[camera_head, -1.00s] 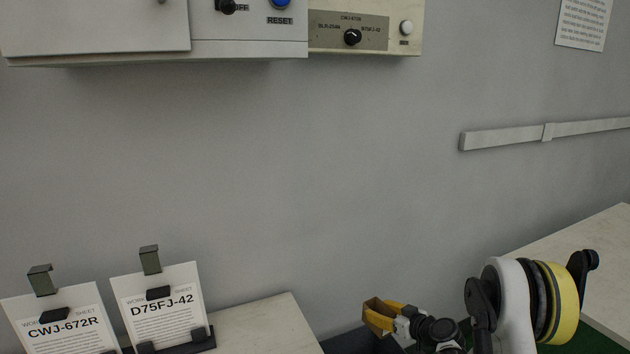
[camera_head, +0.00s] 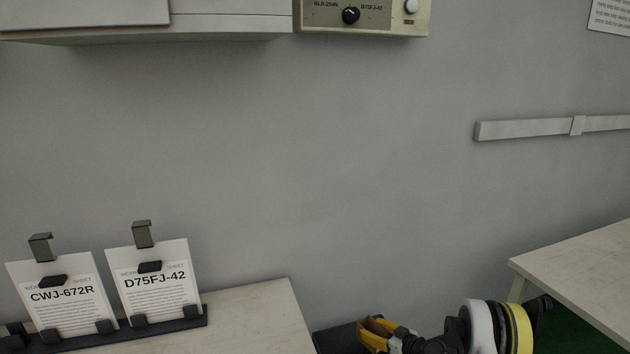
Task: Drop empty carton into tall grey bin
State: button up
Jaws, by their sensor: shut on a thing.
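My gripper (camera_head: 378,336) is low in the picture, right of centre, with yellow fingers. It is shut on a small brownish thing (camera_head: 371,342), which looks like the carton; the fingers and the picture's lower edge hide much of it. A dark grey shape (camera_head: 335,339) shows just left of and behind the gripper, in the gap beside the left table. It may be the top of the tall grey bin; its lower part is out of view. I cannot tell whether the carton is over it.
A pale table (camera_head: 260,313) at lower left bears a black rack (camera_head: 190,324) with two work sheets. Another pale table (camera_head: 590,262) stands at the right. A control box (camera_head: 360,18) and a rail (camera_head: 525,130) are on the grey wall.

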jog(key=shift+f, duration=0.4)
jog(key=o, duration=1)
jog(key=shift+r, duration=0.15)
notch_tip(320, 180, up, 10)
